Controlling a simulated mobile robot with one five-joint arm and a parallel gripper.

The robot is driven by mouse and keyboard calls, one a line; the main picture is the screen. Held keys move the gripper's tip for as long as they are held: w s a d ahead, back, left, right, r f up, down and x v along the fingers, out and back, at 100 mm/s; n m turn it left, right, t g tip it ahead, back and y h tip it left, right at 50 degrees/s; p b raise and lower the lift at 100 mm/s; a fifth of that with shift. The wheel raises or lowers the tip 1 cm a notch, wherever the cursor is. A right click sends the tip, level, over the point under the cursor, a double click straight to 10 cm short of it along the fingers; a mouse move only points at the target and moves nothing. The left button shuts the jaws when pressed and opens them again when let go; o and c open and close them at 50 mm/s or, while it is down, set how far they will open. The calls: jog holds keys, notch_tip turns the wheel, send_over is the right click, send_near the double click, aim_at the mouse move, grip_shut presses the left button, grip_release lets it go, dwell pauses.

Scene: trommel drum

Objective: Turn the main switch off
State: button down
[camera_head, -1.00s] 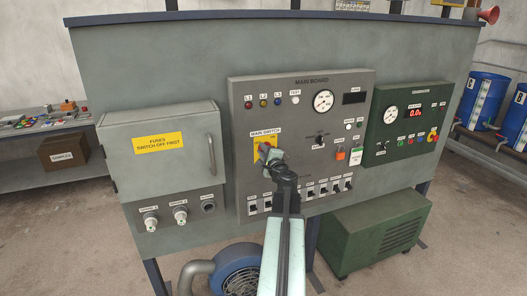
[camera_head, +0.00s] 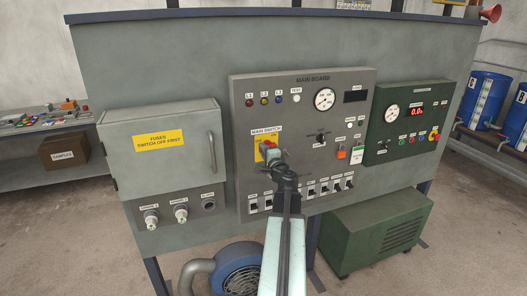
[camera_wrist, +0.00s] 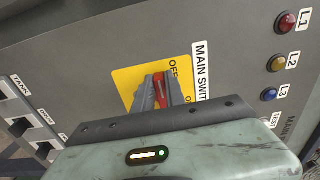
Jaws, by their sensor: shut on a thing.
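The main switch has a yellow plate (camera_head: 257,157) on the grey main board (camera_head: 240,115), under the MAIN SWITCH label. The plate also shows in the wrist view (camera_wrist: 129,78), with OFF readable and the ON lettering partly covered. My gripper (camera_head: 271,151) is at the switch. In the wrist view, its fingers (camera_wrist: 160,92) are shut around the red handle (camera_wrist: 161,87). The visible end of the handle lies close to the OFF letters. The fingers hide much of the handle, so I cannot tell its exact angle.
A row of small switches (camera_head: 325,187) runs along the board's lower part. L1, L2 and L3 lamps (camera_head: 264,102) sit above. A fuse cabinet (camera_head: 140,170) with a handle is left, a green panel (camera_head: 410,120) right. A blue motor (camera_head: 238,270) stands below.

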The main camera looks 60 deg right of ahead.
jog(key=shift+f, duration=0.1)
jog(key=c, duration=1.4)
grip_release()
jog(key=v, duration=0.7)
jog(key=shift+s+a, duration=0.25)
jog(key=shift+s, duration=0.05)
